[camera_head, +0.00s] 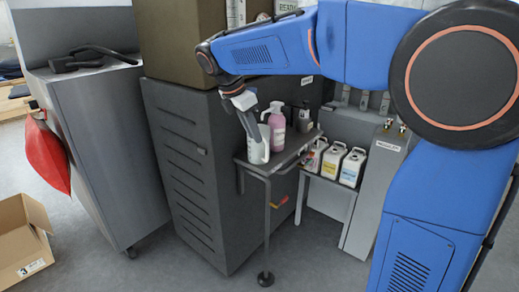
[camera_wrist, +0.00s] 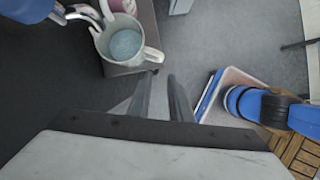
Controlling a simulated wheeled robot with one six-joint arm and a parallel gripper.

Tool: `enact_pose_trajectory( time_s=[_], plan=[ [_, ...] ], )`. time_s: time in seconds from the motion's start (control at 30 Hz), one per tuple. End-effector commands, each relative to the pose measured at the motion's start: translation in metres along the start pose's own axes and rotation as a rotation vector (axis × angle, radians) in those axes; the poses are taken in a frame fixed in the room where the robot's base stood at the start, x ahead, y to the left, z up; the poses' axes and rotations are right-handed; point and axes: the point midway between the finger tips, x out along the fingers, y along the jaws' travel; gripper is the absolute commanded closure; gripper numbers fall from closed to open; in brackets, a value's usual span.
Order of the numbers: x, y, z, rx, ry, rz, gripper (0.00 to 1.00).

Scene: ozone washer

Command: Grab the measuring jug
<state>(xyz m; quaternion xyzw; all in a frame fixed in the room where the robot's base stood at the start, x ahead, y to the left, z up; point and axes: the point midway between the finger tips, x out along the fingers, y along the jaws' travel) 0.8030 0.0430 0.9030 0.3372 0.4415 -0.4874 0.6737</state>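The measuring jug (camera_head: 258,151) is a pale, translucent jug standing upright on the left end of a small dark shelf table. In the wrist view, I look down into the jug (camera_wrist: 104,44), which has a bluish inside bottom and a handle pointing right. My gripper (camera_wrist: 160,96) is open, with two dark fingers apart and only floor showing between them. The jug lies up and left of the fingertips, its handle close to the left finger but not between the fingers. In the head view, my gripper (camera_head: 252,124) points down just above the jug and partly covers it.
A pink bottle (camera_head: 277,122) and a dark bottle (camera_head: 304,116) stand behind the jug on the table (camera_head: 283,160). White canisters (camera_head: 352,168) stand on a lower shelf to the right. A tall dark cabinet (camera_head: 190,160) is close on the left.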

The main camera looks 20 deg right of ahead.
Motion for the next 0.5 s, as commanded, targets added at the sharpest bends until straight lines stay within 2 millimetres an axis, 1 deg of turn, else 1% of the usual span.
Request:
enact_pose_trajectory(
  time_s=[0.03, 0.2, 0.5],
  plan=[
    [0.01, 0.0, 0.001, 0.001, 0.0, -0.002, 0.81],
    [0.035, -0.001, 0.001, 0.001, -0.001, -0.002, 0.81],
    [0.054, 0.0, 0.003, 0.002, 0.0, -0.001, 0.81]
  ],
)
